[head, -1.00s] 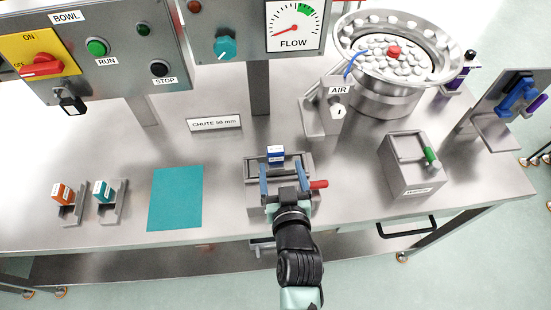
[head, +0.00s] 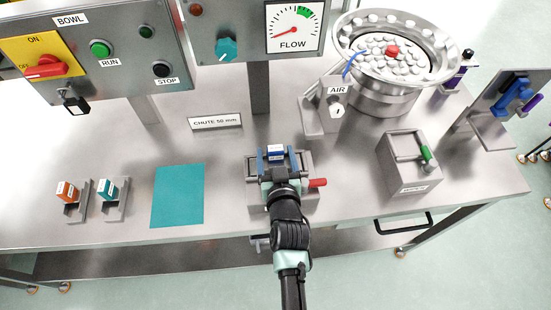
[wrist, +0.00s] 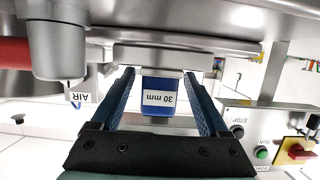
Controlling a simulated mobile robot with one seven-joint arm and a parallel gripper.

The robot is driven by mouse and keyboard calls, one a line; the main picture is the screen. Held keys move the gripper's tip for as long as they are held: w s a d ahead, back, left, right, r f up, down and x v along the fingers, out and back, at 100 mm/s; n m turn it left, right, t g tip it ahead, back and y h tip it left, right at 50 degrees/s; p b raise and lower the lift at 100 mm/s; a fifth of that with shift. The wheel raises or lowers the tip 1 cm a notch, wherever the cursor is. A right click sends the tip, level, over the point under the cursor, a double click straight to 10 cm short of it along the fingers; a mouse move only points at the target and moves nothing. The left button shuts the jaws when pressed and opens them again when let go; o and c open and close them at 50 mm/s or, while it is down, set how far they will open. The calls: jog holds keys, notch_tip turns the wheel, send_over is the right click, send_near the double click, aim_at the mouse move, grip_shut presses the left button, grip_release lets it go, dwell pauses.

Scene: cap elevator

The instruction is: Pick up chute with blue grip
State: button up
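The chute with the blue grip (head: 276,151) sits in a grey metal holder (head: 307,165) near the front middle of the table. In the wrist view its blue grip (wrist: 157,108) carries a white "30 mm" label that appears upside down. My gripper (head: 276,157) is open, with one finger on each side of the blue grip. The wrist view shows a gap between the grip and each finger (wrist: 158,78). The body of the chute behind the grip is mostly hidden.
A red handle (head: 317,183) sticks out right of the holder. Orange-grip (head: 67,191) and teal-grip (head: 107,189) chutes stand at the left, beside a teal mat (head: 177,196). The AIR post (head: 335,108) is behind.

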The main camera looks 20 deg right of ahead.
grip_shut()
jog(key=shift+r, duration=0.1)
notch_tip(320, 180, up, 10)
dwell(0.8)
